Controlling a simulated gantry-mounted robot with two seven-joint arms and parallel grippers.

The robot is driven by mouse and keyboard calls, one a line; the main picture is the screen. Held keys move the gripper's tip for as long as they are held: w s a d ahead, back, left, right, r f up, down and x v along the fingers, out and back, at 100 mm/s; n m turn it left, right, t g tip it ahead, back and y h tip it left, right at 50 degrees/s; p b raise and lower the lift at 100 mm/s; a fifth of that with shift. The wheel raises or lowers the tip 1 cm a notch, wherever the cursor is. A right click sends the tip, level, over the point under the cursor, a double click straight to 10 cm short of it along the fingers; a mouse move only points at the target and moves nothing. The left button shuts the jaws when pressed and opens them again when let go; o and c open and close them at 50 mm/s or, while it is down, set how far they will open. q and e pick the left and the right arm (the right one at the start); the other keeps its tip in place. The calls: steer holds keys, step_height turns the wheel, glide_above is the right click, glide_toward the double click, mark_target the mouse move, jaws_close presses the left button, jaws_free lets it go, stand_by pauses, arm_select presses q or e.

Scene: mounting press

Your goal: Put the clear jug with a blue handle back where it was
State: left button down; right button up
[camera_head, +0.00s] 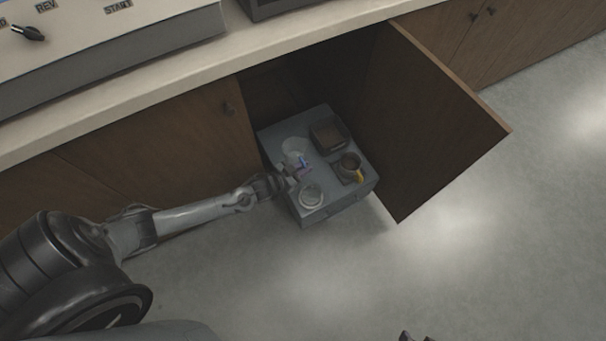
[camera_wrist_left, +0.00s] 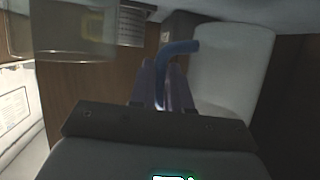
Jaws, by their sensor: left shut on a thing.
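The clear jug (camera_head: 294,146) with a blue handle (camera_head: 304,161) is over the back left part of a grey pull-out unit (camera_head: 312,219) in the open cabinet. My left gripper (camera_head: 293,174) reaches in from the left and is shut on the handle. In the left wrist view the blue handle (camera_wrist_left: 180,48) stands between my fingers (camera_wrist_left: 165,88), with the pale jug body (camera_wrist_left: 236,60) to its right. I cannot tell whether the jug's base touches the surface. A dark tip at the bottom edge may be my right gripper (camera_head: 416,337); its jaws are unclear.
On the grey unit are a clear round container (camera_head: 311,196) at the front left, a brown box (camera_head: 328,134) at the back and a brown vessel with a yellow handle (camera_head: 348,166) at the right. The open cabinet door (camera_head: 425,115) stands to the right, the counter edge (camera_head: 180,82) above.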

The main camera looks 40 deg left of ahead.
arm_select(q)
steer(key=shift+f+b, duration=1.6)
steer(key=shift+f, duration=0.45)
steer(key=c, duration=1.5)
jaws_free()
steer(key=shift+a+f, duration=0.1)
steer(key=o, duration=0.4)
